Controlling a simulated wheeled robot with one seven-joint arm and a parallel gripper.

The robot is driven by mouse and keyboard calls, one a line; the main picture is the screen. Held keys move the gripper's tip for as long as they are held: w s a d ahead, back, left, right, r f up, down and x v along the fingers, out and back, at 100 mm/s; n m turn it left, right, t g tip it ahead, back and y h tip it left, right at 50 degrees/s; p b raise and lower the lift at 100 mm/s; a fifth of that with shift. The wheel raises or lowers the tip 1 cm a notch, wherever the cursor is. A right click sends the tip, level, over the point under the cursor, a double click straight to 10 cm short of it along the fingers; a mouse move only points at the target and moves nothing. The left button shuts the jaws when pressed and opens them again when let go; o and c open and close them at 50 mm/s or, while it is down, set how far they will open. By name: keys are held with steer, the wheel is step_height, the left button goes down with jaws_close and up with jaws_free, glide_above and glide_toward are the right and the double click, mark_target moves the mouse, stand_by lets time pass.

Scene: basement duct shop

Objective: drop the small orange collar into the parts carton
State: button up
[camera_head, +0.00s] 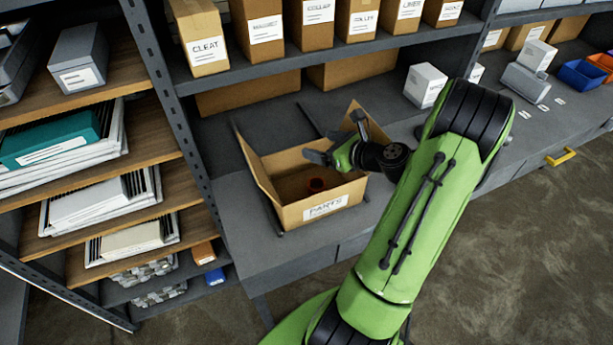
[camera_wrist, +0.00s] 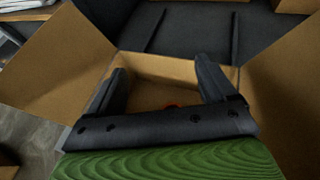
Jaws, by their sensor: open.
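The parts carton (camera_head: 285,212) stands open on the grey bench, its flaps spread and a "PARTS" label on its front. The fingers of my gripper (camera_wrist: 161,80) also point into the carton in the wrist view.
Labelled cardboard boxes (camera_head: 262,30) line the shelf above the bench. White boxes (camera_head: 425,85) and a blue bin (camera_head: 581,75) stand on the bench to the right. A shelf rack (camera_head: 168,110) with papers and trays stands close on the left.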

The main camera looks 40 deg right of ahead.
steer(key=v, duration=1.5)
steer(key=shift+s+p, duration=0.15)
steer(key=shift+p, duration=0.3)
steer(key=w+a+n+g+y, duration=0.1)
steer(key=w+a+n+g, duration=0.25)
steer(key=a+n, duration=0.55)
steer(key=w+a+n+g+y, duration=0.1)
steer(key=w+a+n+g, duration=0.25)
steer(key=a+n, duration=0.5)
steer(key=s+a+r+n+h, duration=0.1)
steer(key=s+a+r+n, duration=0.1)
steer(key=s+a+n, duration=0.3)
steer(key=s+a+r+n+h+b, duration=0.1)
steer(key=s+a+n, duration=0.4)
steer(key=n, duration=0.7)
step_height(320, 180, up, 3)
steer(key=shift+s+a+f+g+h, duration=0.15)
steer(key=shift+s+f+g+h, duration=0.2)
steer(key=shift+s+h, duration=0.3)
steer(key=shift+w+r, duration=0.1)
steer(key=shift+r, duration=0.05)
